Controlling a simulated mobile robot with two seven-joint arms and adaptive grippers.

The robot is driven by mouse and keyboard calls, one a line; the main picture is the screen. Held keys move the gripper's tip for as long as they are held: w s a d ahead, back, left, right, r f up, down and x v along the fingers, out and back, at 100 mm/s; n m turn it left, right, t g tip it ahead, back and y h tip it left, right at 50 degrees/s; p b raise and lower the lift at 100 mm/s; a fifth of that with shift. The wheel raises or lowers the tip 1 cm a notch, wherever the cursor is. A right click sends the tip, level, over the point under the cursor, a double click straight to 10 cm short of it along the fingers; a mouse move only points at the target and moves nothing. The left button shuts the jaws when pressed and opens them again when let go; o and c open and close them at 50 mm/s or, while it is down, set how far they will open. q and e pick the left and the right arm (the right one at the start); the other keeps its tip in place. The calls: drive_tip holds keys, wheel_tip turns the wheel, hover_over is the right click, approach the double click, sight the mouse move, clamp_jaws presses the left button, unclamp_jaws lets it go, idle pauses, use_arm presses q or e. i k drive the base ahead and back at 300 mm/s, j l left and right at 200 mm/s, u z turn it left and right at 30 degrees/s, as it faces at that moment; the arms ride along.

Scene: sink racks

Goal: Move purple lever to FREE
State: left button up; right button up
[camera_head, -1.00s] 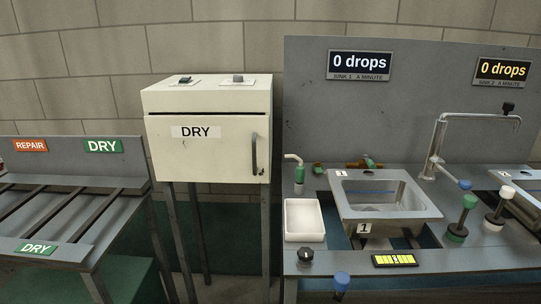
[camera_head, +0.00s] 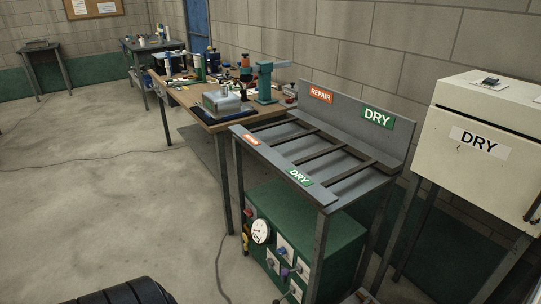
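A small purple part (camera_head: 284,272), possibly the purple lever, shows low on the front of the green cabinet (camera_head: 330,245) under the rack. It is too small to tell its position, and I cannot read any FREE mark. A round white gauge (camera_head: 261,231) and several small white plates with knobs or levers (camera_head: 282,250) are on the same front. Neither of my grippers is in view.
The grey rack (camera_head: 318,155) with REPAIR and DRY signs stands above the cabinet. A cream DRY cabinet (camera_head: 478,145) is at the right. A cluttered workbench (camera_head: 215,125) stands behind. The floor (camera_head: 110,200) at left is open, with a thin cable (camera_head: 85,158) across it.

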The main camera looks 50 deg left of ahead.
sight(286, 272)
drive_tip(key=u, duration=1.4)
